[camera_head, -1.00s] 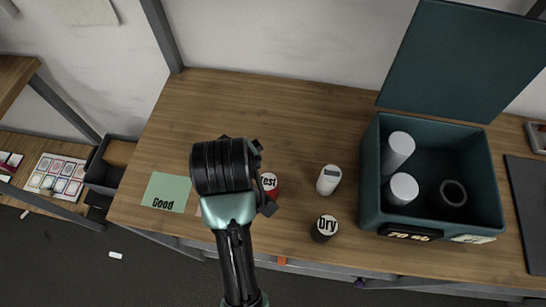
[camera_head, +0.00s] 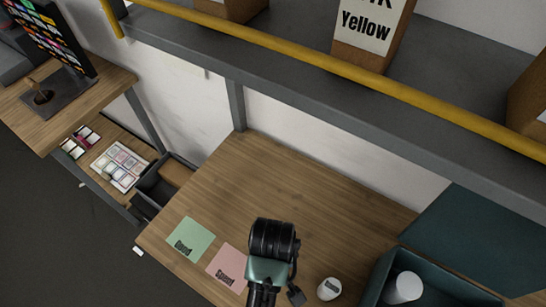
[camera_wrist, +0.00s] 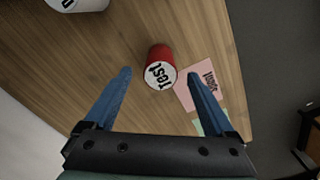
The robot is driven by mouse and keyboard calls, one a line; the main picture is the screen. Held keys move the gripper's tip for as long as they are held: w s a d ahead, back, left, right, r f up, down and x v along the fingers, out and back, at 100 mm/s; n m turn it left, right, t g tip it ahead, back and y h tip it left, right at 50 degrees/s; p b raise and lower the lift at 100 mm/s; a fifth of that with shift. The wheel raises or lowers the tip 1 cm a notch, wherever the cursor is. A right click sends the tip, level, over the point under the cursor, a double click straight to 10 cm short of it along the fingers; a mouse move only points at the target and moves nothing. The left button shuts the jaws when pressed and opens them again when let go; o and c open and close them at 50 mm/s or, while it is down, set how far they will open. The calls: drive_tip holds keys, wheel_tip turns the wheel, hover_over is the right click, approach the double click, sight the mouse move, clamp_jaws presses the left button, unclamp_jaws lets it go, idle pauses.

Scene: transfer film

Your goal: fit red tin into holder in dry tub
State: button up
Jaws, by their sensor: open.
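In the head view my arm's wrist hides the tin and the fingers. A dark teal tub (camera_head: 375,272) with its lid (camera_head: 465,235) raised is cut off at the lower right. A white cylinder (camera_head: 404,287) stands in it. The ring-shaped holder inside is out of view now.
A white can (camera_head: 329,289) stands between my arm and the tub. Green (camera_head: 190,239) and pink (camera_head: 227,267) cards lie at the left. A grey shelf (camera_head: 300,60) with a yellow rail (camera_head: 330,62) overhangs the back. The table's back middle is clear.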

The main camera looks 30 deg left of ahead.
drive_tip(key=shift+d+f+p, duration=0.1)
drive_tip(key=shift+f+p, duration=0.65)
drive_tip(key=shift+f, duration=2.3)
drive_tip(key=c, duration=1.4)
clamp_jaws()
drive_tip(key=shift+r, duration=0.15)
